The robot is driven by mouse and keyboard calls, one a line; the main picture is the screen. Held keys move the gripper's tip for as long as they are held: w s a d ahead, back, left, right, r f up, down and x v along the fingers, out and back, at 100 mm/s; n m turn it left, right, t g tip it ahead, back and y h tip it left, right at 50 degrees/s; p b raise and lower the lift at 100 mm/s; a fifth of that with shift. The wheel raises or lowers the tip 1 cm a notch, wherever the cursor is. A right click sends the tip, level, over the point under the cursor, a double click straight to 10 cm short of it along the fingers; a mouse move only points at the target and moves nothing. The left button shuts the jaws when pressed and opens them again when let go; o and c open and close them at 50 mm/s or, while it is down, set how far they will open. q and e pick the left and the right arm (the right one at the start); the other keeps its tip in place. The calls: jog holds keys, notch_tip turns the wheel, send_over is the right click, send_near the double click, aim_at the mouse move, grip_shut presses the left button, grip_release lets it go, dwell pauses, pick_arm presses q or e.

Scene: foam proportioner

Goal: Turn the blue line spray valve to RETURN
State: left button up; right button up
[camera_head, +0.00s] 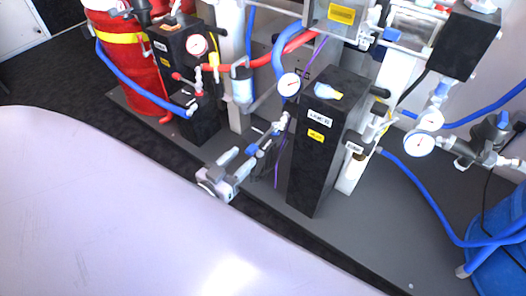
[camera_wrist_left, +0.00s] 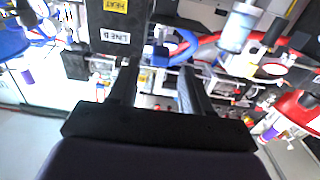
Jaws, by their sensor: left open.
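My left gripper (camera_head: 240,161) is open, in front of the black block marked as a line (camera_head: 313,160), with its fingers pointing up toward the thin fittings left of that block. A small metal valve with blue parts (camera_head: 277,131) sits on these fittings, just beyond the fingertips. In the left wrist view the open fingers (camera_wrist_left: 160,68) show with nothing clearly held between them. Blue fittings (camera_wrist_left: 150,50) lie past the fingertips there. The valve's position marks are too small to read. The right gripper is not in view.
A white dial gauge (camera_head: 289,84) stands above the fittings. A second black block (camera_head: 190,75) and a red drum (camera_head: 130,65) are at the left. Blue hoses and a blue drum (camera_head: 500,245) are at the right. The dark grey platform (camera_head: 390,245) is bare at front right.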

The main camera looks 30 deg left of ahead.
aim_at(254, 146)
pick_arm(q)
jog(key=shift+w+d+b, duration=0.15)
jog(key=shift+w+b, duration=0.25)
jog(key=shift+w, duration=1.4)
jog(key=shift+w+d+b, duration=0.15)
jog(key=shift+w+b, duration=0.25)
jog(key=shift+w, duration=1.4)
grip_shut()
